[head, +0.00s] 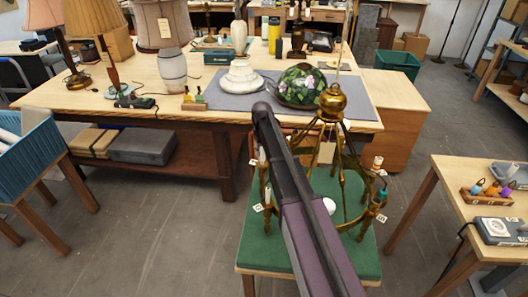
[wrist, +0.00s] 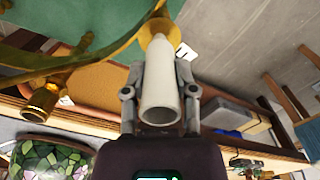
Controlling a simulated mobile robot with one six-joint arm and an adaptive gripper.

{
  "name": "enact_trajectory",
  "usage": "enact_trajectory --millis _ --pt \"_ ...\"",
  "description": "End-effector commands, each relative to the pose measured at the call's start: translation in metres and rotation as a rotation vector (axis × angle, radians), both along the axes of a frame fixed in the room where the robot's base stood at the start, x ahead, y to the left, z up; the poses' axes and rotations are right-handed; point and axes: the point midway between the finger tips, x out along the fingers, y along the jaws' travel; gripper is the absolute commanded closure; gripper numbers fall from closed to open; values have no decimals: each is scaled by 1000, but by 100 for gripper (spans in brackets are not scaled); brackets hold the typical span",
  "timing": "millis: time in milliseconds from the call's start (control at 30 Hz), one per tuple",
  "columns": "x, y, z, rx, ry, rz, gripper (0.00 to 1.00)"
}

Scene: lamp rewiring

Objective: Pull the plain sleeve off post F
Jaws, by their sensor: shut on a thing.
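In the wrist view my gripper (wrist: 159,70) is shut on a plain whitish sleeve (wrist: 160,98), one finger on each side. The sleeve's open end faces the camera. Its far end meets a brass cup (wrist: 157,27) on the lamp; whether it is still around a post there is hidden. A small white tag (wrist: 185,51) is beside the cup, its letter unreadable. In the head view the brass lamp frame (head: 331,105) stands on a green-topped stool (head: 310,260), with several arms and tags. My arm crosses in front of it and the gripper cannot be made out there.
Another brass cup (wrist: 40,99) of the lamp is at left in the wrist view. The workbench (head: 120,103) behind holds lamps and a stained-glass shade (head: 300,86). A side table (head: 450,187) with a small rack and a device stands right. Floor is clear between.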

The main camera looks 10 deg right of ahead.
Motion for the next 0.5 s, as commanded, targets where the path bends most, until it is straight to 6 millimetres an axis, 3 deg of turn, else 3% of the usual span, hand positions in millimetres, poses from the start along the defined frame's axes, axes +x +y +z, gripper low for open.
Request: enact_trajectory --millis 500 --pt "0 0 40 0 0 0 100"
